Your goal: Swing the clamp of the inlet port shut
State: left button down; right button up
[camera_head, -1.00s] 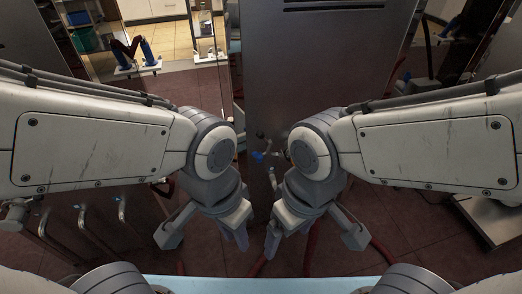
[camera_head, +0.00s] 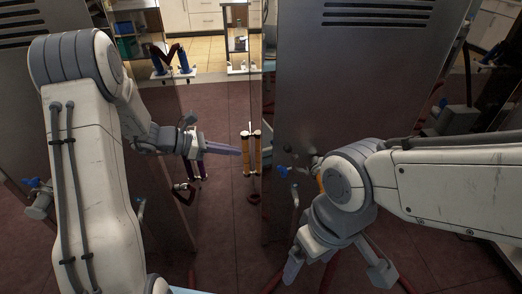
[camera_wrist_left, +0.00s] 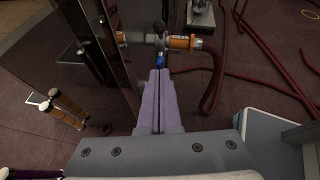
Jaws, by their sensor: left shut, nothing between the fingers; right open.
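In the left wrist view, a horizontal pipe fitting that looks like the inlet port (camera_wrist_left: 135,37) comes out of the cabinet side. It has an orange part (camera_wrist_left: 182,42) on the right and a blue handle (camera_wrist_left: 160,59) below. The clamp is too small to tell its position. My left gripper (camera_head: 238,150) is shut and empty, its purple fingers pointing right in the head view. In the left wrist view the fingertips (camera_wrist_left: 159,72) appear just below the blue handle; contact cannot be told. My right gripper (camera_head: 335,272) is open and empty, low beside the right cabinet.
The tall metal cabinet (camera_head: 345,70) stands at centre right, with a blue valve handle (camera_head: 282,171) on its front. My right arm covers part of that area. Red hoses (camera_wrist_left: 218,75) hang and run over the floor. Brown cylinders (camera_wrist_left: 68,108) show at left.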

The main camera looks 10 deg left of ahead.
pick_arm(q)
jog(key=d+r+x, duration=0.1)
jog(key=r+x, duration=0.1)
jog(key=x, duration=1)
jog(key=shift+w+d+r+b, duration=0.25)
jog(key=shift+w+d+b, duration=0.1)
jog(key=shift+b, duration=0.1)
